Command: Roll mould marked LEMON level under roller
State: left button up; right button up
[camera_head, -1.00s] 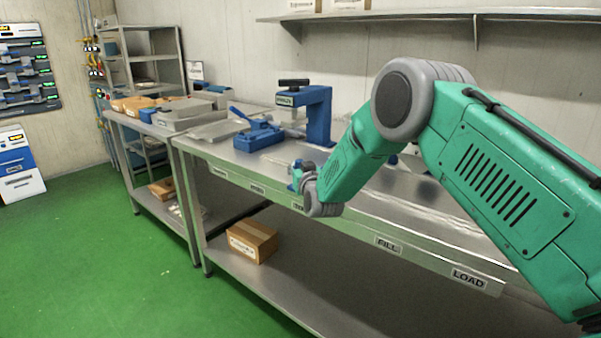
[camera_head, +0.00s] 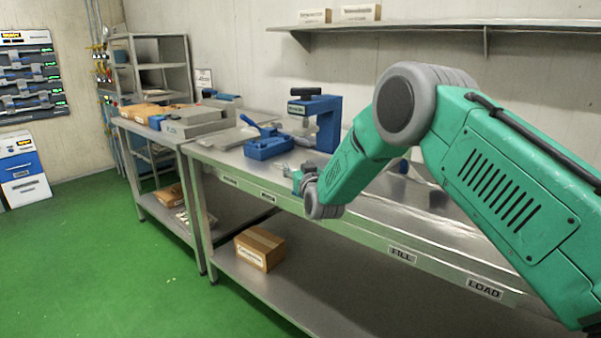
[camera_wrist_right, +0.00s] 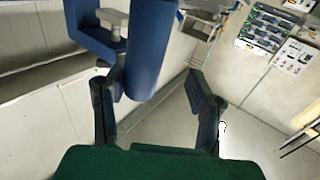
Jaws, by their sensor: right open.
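My right gripper (camera_head: 292,174) is open and empty over the front edge of the steel bench, partly hidden by my forearm. In the right wrist view its two fingers (camera_wrist_right: 155,98) are spread apart. A blue C-shaped press-like frame (camera_head: 325,124) with a black top stands on the bench beyond the gripper. A blue fixture with a lever (camera_head: 268,147) sits left of it. A large blue part (camera_wrist_right: 149,50) shows beyond the fingers in the right wrist view; I cannot tell which piece it is. I cannot make out a mould marked LEMON or a roller. My left gripper is not in view.
The bench front (camera_head: 440,268) carries labels, including FILL and LOAD. A cardboard box (camera_head: 260,250) sits on its lower shelf. Grey and brown boxes crowd the left bench (camera_head: 190,122). A wall shelf (camera_head: 430,22) runs above. The green floor (camera_head: 90,260) is clear.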

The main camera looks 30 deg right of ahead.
jog(key=shift+f, duration=0.35)
jog(key=shift+d+f, duration=0.25)
jog(key=shift+d, duration=0.4)
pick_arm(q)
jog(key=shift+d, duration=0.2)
pick_arm(e)
jog(key=s+a, duration=0.2)
jog(key=s, duration=0.9)
jog(key=shift+s+a, duration=0.25)
jog(key=shift+s, duration=0.05)
